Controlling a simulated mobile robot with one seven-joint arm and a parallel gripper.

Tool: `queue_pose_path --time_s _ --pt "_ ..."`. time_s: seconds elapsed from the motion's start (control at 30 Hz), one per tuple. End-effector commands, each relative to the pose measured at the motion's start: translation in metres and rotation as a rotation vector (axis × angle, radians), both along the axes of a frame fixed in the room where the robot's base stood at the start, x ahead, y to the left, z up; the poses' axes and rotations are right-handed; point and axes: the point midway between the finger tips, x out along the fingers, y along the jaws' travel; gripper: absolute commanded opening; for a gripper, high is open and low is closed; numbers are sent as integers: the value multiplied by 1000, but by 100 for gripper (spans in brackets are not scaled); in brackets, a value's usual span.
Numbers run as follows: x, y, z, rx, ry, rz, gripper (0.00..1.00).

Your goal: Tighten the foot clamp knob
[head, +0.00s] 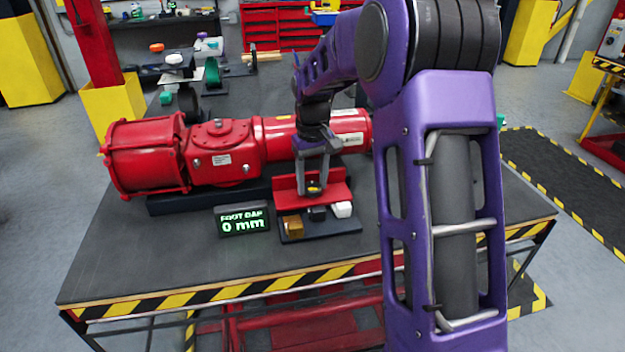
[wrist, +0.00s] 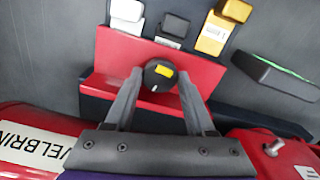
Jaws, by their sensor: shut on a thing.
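The foot clamp knob (wrist: 160,75) is a round black knob with a yellow mark on its top. It sits on a red bracket (head: 327,199) at the front of the red valve actuator (head: 222,150). My gripper (head: 314,189) reaches down from above with its two fingers on either side of the knob. In the wrist view my gripper (wrist: 160,80) is shut on the knob, one finger at each side. A small black display (head: 242,220) on the table reads "FOOT GAP 0 mm". It also shows at the right of the wrist view (wrist: 277,75).
On a dark tray (head: 335,230) before the bracket stand a brass-coloured block (head: 293,226), a black block (head: 317,213) and a white block (head: 342,209). The table's front left (head: 150,260) is clear. Small items lie at the back.

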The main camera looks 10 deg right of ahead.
Motion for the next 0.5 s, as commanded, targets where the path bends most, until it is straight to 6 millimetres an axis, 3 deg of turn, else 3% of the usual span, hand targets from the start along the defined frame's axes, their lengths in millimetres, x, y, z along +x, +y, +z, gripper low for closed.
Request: queue_pose_path --time_s 0.5 --pt "0 0 2 0 0 -427 0"
